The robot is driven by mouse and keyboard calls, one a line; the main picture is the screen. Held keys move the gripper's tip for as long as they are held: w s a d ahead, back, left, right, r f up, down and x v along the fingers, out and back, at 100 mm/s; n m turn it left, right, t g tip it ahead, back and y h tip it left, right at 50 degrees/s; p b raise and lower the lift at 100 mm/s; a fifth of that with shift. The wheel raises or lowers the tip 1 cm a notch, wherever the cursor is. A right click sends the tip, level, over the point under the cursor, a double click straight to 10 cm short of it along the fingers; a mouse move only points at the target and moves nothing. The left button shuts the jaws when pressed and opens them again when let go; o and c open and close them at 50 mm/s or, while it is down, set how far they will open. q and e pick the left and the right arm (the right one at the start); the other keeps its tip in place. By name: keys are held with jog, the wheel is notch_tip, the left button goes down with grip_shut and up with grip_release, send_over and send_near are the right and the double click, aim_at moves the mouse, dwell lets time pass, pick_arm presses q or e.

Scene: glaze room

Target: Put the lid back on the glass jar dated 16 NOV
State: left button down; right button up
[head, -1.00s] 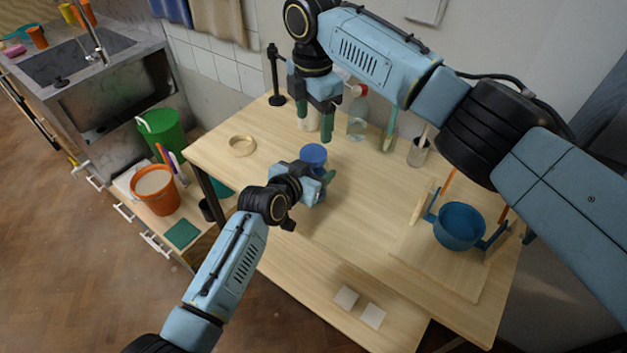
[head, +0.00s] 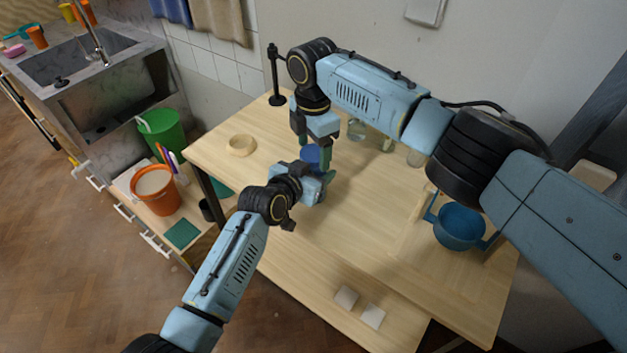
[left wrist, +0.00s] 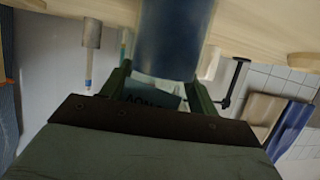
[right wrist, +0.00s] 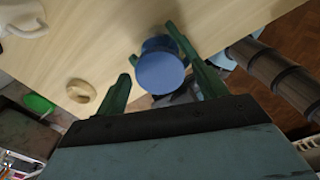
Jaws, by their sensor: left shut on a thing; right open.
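A blue jar (left wrist: 175,35) stands on the table; the left wrist view shows a dark label on it with "NOV" upside down. My left gripper (head: 318,186) is shut on the jar from the side. The jar's round blue top (right wrist: 160,73) faces up in the right wrist view; I cannot tell whether it is a lid or the glaze inside. My right gripper (head: 314,152) is open, pointing down over the jar, with its fingers either side of the blue top. A pale round wooden piece (head: 240,146), possibly a lid, lies apart on the table to the left.
A blue pot (head: 460,226) stands on a wooden board at the right. A black stand (head: 276,75) and a clear bottle (head: 357,130) are at the back. Table between jar and pot is clear.

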jog(key=shift+f, duration=0.15)
jog(key=c, duration=1)
jog(key=m, duration=0.3)
jog(key=o, duration=1.1)
jog(key=shift+c, duration=0.2)
